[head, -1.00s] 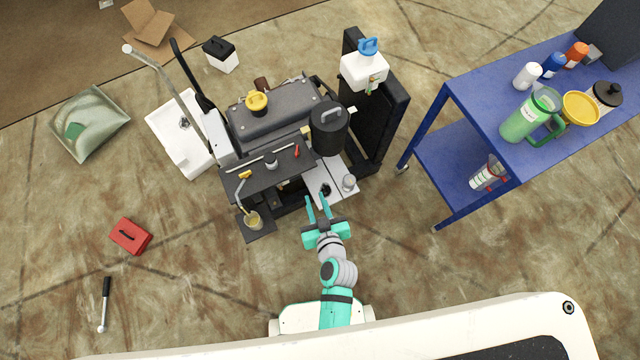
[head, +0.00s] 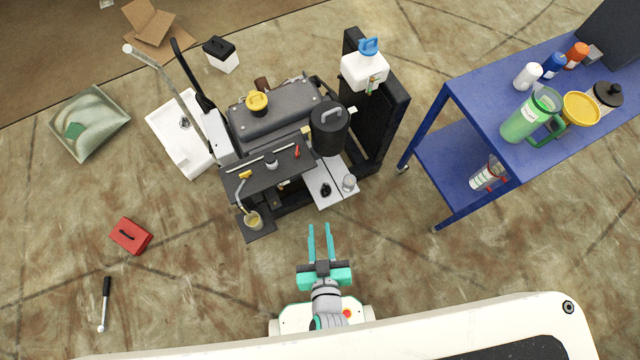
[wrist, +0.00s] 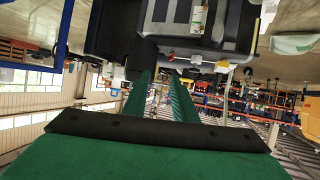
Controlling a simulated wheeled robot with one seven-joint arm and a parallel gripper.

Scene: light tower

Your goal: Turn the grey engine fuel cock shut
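The dark engine unit (head: 275,110) of the light tower stands in the middle of the head view. I cannot pick out the grey fuel cock with certainty. On the unit's front side are a small yellow part (head: 245,174), a small red part (head: 297,151), a black knob (head: 326,190) and a grey cylinder (head: 348,183). My gripper (head: 320,226) is open and empty, in front of the unit and apart from it. In the wrist view its two green fingers (wrist: 161,85) show a gap between them, with small yellow and red parts beyond.
A blue cart (head: 455,150) with bottles and a green jug (head: 530,115) stands at the right. A jar (head: 253,220) sits at the unit's front left corner. A red box (head: 130,236) and a black-handled tool (head: 105,300) lie on the floor at left.

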